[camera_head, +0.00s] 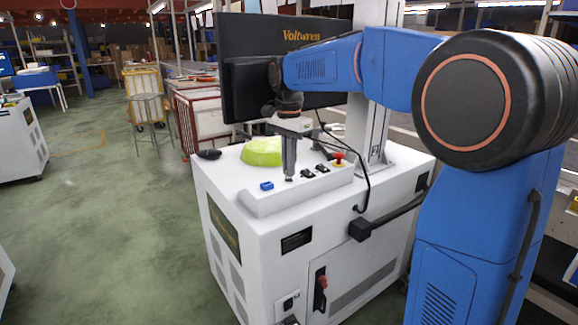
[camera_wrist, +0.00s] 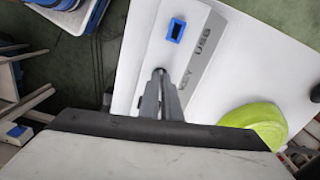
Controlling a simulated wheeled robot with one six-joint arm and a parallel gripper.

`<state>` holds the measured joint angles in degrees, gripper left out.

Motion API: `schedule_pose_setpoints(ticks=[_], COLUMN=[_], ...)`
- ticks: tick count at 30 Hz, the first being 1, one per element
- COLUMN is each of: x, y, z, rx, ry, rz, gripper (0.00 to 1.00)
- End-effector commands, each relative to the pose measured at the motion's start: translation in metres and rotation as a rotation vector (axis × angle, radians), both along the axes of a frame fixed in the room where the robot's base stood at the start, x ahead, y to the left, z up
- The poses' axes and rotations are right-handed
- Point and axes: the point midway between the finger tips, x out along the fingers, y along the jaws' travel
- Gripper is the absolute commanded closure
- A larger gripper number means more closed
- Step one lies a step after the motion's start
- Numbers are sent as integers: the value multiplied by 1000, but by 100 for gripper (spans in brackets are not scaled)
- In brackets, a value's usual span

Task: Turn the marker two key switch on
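My gripper (camera_head: 289,179) points straight down at the sloped white control panel (camera_head: 318,190) on top of the white cabinet. Its fingertips are at or just above the panel surface. In the wrist view the fingers of my gripper (camera_wrist: 160,74) look close together beside the printed KEY label (camera_wrist: 186,84). The key switch itself is hidden behind the fingers, so I cannot tell whether they hold it. No marker two shows clearly.
A blue USB port (camera_head: 266,186) sits left of the fingers. Black switches (camera_head: 314,171) and a red button (camera_head: 338,156) are to the right. A lime-green dome (camera_head: 262,152) lies behind. A large black monitor (camera_head: 250,85) stands at the back.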

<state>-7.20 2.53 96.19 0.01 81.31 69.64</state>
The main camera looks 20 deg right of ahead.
Motion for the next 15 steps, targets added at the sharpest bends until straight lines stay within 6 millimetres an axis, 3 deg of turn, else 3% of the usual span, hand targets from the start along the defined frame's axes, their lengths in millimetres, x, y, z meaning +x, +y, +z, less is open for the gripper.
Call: schedule_pose_setpoints(ticks=[12,15], x=[1,1], y=[0,0], z=[1,1], rx=[0,0], ry=[-2,-2], rz=[-9,-8], gripper=[100,77])
